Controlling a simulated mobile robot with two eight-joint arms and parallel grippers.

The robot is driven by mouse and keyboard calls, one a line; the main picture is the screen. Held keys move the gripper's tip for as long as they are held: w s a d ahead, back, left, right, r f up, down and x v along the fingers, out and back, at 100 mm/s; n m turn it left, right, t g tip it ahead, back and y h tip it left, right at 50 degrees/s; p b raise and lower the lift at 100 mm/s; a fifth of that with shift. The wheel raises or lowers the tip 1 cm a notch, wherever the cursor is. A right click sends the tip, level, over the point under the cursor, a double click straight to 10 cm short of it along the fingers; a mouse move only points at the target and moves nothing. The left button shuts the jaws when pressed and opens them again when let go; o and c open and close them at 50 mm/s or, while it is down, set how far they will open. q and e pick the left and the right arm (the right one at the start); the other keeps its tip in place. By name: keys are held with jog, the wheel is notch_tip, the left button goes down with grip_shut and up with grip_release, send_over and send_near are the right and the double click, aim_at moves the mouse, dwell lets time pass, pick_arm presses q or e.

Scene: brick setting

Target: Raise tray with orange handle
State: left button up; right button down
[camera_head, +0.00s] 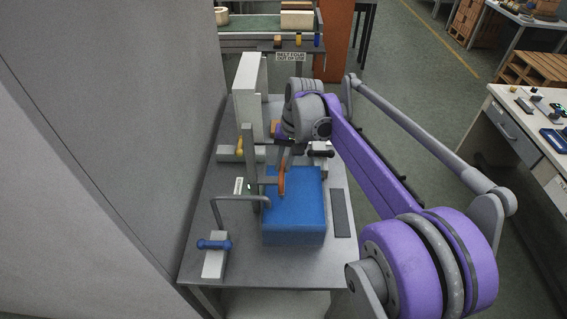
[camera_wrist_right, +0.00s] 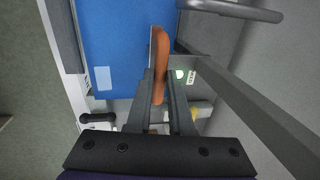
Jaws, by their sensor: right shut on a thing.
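The orange handle (camera_head: 281,182) stands upright at the left edge of a large blue block (camera_head: 297,205) on the grey table (camera_head: 203,180). In the right wrist view, the orange handle (camera_wrist_right: 161,50) runs between the two grey fingers of my right gripper (camera_wrist_right: 161,82), over the blue block (camera_wrist_right: 115,40). My right gripper (camera_head: 285,162) is shut on the handle, coming from the far side. I cannot tell how the handle joins the blue block or a tray beneath it. My left gripper is not in view.
A bent grey bar (camera_head: 240,198) and a blue-gripped lever (camera_head: 214,244) stand left of the block. A yellow-handled clamp (camera_head: 240,147) and a tall pale panel (camera_head: 246,95) are behind. A grey wall (camera_head: 150,140) closes the left side.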

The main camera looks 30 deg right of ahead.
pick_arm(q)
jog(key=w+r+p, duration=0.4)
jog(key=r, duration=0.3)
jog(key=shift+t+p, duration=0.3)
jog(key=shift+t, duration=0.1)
pick_arm(e)
notch_tip(320, 180, up, 11)
jog(key=shift+w+r, duration=0.2)
jog(key=shift+s, duration=0.2)
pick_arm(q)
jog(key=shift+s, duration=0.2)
pick_arm(e)
jog(key=c, duration=0.8)
grip_release()
notch_tip(320, 180, up, 10)
jog(key=s+d, duration=0.1)
jog(key=shift+d+r, duration=0.25)
jog(key=shift+d, duration=0.15)
